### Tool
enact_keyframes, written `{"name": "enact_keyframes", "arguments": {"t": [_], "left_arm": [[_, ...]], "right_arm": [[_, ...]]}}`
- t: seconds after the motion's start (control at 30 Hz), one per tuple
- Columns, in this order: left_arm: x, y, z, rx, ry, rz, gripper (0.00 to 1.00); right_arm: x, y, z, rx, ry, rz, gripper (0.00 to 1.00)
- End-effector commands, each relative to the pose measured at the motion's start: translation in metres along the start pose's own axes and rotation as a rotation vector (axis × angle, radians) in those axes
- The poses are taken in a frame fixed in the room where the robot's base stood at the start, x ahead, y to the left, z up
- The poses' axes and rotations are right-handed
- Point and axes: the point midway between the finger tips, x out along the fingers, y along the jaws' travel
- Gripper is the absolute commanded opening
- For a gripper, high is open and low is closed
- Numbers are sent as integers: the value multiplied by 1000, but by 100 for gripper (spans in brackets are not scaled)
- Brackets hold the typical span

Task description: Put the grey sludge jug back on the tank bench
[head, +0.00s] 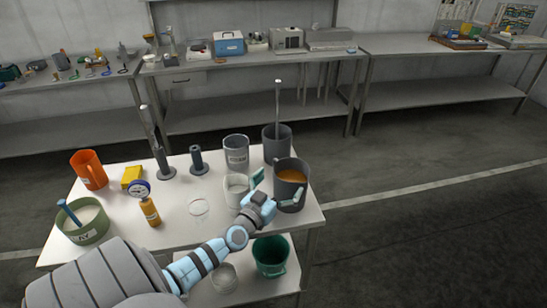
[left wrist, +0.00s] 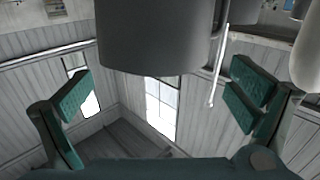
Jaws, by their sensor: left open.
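A dark grey vessel with orange-brown liquid (head: 290,176) is at the right front of the white-topped tank bench (head: 180,226); it looks like the grey sludge jug. It looks upright, and I cannot tell whether its base touches the top. My left gripper (head: 276,190) is open, with one finger to the left of this vessel and the other at its front. In the left wrist view the grey wall of a vessel (left wrist: 155,35) shows beyond and between the spread fingers (left wrist: 160,105). My right gripper is not in view.
Close by stand a dark grey tank (head: 277,146) with a rod, a labelled grey pot (head: 236,153) and a white beaker (head: 236,185). An orange jug (head: 89,170), a green bowl (head: 86,225) and a gauge bottle (head: 150,212) stand left. A green bucket (head: 270,257) is below.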

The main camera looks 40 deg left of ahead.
Motion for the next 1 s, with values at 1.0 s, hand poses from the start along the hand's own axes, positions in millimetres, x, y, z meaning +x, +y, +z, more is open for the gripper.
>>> {"name": "enact_keyframes", "arguments": {"t": [1.0], "left_arm": [[-110, 100, 147, 82, -390, 198, 100]], "right_arm": [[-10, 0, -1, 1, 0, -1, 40]]}}
